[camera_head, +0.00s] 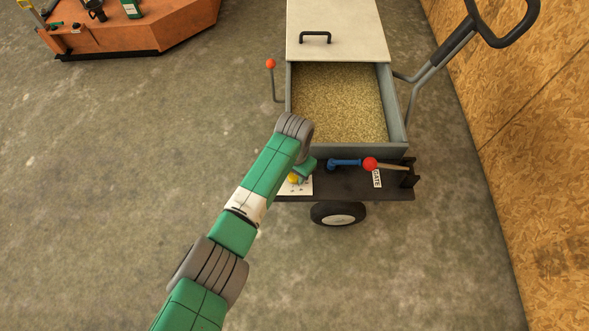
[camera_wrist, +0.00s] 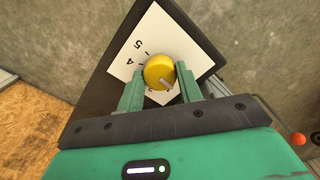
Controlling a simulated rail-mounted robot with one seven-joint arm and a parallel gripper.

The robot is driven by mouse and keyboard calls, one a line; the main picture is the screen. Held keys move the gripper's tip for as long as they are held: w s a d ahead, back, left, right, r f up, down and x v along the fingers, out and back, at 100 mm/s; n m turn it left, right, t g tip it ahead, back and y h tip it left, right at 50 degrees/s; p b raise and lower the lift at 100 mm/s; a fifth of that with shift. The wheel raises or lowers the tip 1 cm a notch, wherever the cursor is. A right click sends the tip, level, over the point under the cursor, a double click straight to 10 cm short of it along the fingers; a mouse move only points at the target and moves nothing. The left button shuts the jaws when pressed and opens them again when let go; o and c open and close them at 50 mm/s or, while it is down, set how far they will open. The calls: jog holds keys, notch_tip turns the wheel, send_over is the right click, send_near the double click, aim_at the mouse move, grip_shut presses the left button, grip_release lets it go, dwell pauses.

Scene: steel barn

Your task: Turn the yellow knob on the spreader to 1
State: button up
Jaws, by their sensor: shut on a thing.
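The yellow knob (camera_wrist: 158,70) sits on a white dial plate (camera_wrist: 152,30) on the spreader (camera_head: 400,115). My gripper (camera_wrist: 160,82) is shut on the knob, one green finger on each side. A grey pointer mark on the knob faces the lower right in the wrist view. The numerals 5 and 4 show on the plate's left part; the others are hidden by my fingers or unreadable. In the head view, the knob (camera_head: 293,178) and part of the plate (camera_head: 304,188) show beside my gripper (camera_head: 303,170).
The hopper holds grain (camera_head: 338,100), with a pale lid (camera_head: 340,15) behind it. A red-balled lever (camera_head: 370,164) stands beside the GATE label (camera_head: 377,179), right of the dial. Another red-tipped lever (camera_head: 271,64) rises at left. A wooden wall (camera_head: 530,150) is at right.

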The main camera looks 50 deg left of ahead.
jog(key=m+p, duration=0.1)
jog(key=m, duration=0.4)
jog(key=shift+p, duration=0.4)
jog(key=shift+m, duration=0.3)
jog(key=o, duration=1)
notch_tip(320, 180, up, 8)
jog(key=p, duration=0.4)
jog(key=shift+f, duration=0.1)
